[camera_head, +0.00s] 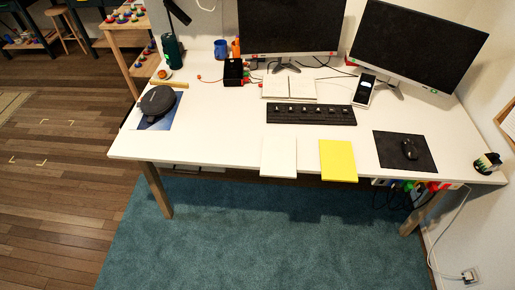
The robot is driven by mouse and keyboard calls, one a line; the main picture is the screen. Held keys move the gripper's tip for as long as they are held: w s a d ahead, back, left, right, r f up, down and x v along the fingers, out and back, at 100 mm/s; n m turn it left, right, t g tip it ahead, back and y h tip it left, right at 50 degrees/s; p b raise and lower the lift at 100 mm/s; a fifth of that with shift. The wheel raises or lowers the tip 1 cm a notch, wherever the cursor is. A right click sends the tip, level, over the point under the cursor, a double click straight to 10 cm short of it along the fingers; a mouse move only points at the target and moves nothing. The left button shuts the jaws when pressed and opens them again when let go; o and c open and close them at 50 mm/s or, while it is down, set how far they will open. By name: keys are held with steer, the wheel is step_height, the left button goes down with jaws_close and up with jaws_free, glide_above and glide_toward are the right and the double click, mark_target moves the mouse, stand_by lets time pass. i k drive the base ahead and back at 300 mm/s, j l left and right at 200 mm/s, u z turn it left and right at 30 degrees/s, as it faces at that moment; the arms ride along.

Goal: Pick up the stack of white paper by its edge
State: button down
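A stack of white paper (279,157) lies flat at the front edge of the white desk (215,128). Its near end appears to reach slightly past the desk edge. A yellow stack of paper (338,160) lies just to its right, with a narrow gap between them. My gripper is not in view.
A black keyboard (311,115) lies behind the stacks. A mouse (409,149) on a black mat (388,151) is to the right. A round dark device (157,100) sits at the left. Two monitors (290,27) stand behind. Open teal carpet (260,235) lies in front of the desk.

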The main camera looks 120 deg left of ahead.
mark_target(278, 156)
steer(key=u, duration=3.6)
steer(key=i+j+z, duration=0.25)
steer(key=j, duration=0.15)
steer(key=j+z, duration=0.3)
steer(key=i+j+z, duration=0.1)
steer(key=j+z, duration=0.15)
steer(key=j, duration=0.35)
steer(key=j+z, duration=0.25)
steer(key=j, duration=0.2)
steer(key=i, duration=0.05)
